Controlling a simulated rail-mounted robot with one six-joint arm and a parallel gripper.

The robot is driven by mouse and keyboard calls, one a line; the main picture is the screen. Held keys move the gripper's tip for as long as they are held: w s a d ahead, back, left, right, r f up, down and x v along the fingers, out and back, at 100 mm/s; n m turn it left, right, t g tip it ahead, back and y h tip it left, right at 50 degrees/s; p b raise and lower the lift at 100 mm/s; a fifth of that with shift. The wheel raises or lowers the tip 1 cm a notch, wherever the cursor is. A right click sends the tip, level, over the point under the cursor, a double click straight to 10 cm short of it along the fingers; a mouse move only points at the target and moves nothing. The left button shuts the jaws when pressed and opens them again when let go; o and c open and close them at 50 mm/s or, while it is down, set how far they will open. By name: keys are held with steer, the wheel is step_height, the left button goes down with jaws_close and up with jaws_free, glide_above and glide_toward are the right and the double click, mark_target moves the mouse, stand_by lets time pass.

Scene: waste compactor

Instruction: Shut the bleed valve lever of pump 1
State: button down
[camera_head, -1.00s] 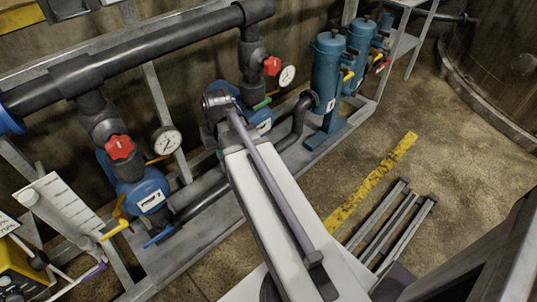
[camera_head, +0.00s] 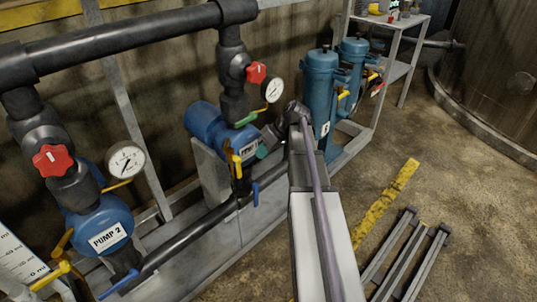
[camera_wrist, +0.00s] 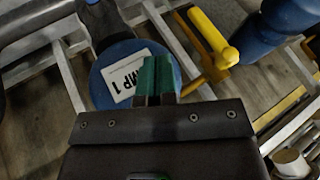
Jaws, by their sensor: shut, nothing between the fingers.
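Pump 1 (camera_head: 207,123) is a blue pump with a white label, and its label face (camera_wrist: 109,80) also shows in the wrist view. A yellow lever (camera_head: 235,162) stands at the left of the label; a yellow lever (camera_wrist: 213,36) shows right of the label in the wrist view. I cannot tell for certain that it is the bleed valve lever. My gripper (camera_head: 263,152) has green fingertips, which show pressed together in the wrist view (camera_wrist: 156,78). They are shut and empty, in front of the pump label. In the wrist view a gap shows between them and the yellow lever.
A blue handle (camera_head: 255,194) sits below the pump 1 label. A red valve knob (camera_head: 256,73) and a gauge (camera_head: 273,90) are above. Pump 2 (camera_head: 91,220) is at left. Blue filter housings (camera_head: 320,90) stand behind my arm.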

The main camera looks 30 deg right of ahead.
steer(key=a+f+b, duration=0.1)
steer(key=a+f, duration=0.2)
steer(key=a, duration=0.3)
steer(key=shift+w+b, duration=0.15)
steer(key=shift+b, duration=0.2)
